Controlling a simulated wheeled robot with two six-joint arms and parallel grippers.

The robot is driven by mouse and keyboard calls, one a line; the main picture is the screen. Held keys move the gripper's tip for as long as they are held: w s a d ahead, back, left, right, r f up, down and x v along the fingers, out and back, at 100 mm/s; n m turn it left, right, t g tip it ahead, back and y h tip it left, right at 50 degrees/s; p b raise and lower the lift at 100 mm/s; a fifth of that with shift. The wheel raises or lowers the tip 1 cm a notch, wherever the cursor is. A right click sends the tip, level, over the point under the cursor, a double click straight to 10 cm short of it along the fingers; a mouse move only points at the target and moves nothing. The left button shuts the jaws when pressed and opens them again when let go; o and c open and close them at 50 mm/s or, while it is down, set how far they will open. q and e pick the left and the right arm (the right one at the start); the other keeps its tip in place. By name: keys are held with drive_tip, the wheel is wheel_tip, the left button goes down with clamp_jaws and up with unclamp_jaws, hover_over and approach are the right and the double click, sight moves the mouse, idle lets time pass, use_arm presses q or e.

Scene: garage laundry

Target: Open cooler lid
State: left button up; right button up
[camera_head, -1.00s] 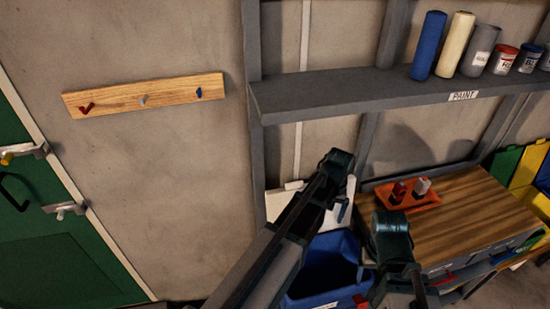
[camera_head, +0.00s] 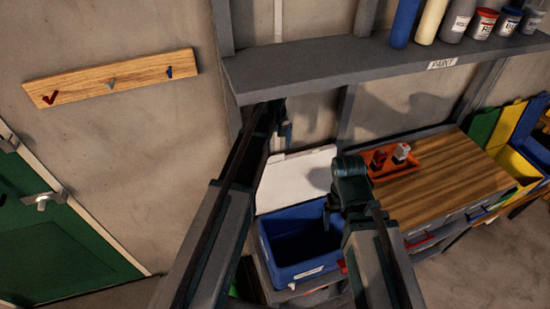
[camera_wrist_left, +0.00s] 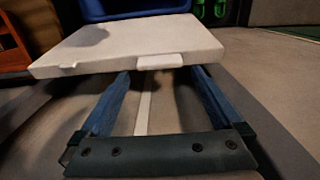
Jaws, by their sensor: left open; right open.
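The blue cooler (camera_head: 295,245) stands low beside the workbench in the head view. Its white lid (camera_head: 297,178) is raised at the back, leaning toward the wall, and the dark inside of the cooler shows. My left gripper (camera_head: 279,138) is above the lid's upper edge, under the shelf. In the left wrist view its two blue fingers are spread apart and empty, with the lid (camera_wrist_left: 130,45) just beyond them; I cannot tell if they touch it. The cooler's blue body (camera_wrist_left: 125,9) shows beyond the lid. My right gripper (camera_head: 329,214) is over the cooler's right side, partly hidden by its own arm.
A grey shelf (camera_head: 310,75) marked PAINT, holding cans and rolls, hangs close above my left gripper. A wooden workbench (camera_head: 440,185) with an orange tray (camera_head: 415,160) stands right of the cooler. A hook board (camera_head: 110,80) and a green door (camera_head: 60,245) are at left.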

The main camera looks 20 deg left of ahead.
sight(275, 156)
use_arm(q)
wheel_tip(275, 156, down, 5)
drive_tip(key=b, duration=0.4)
drive_tip(key=shift+r, duration=0.1)
clamp_jaws()
drive_tip(key=shift+s, duration=0.1)
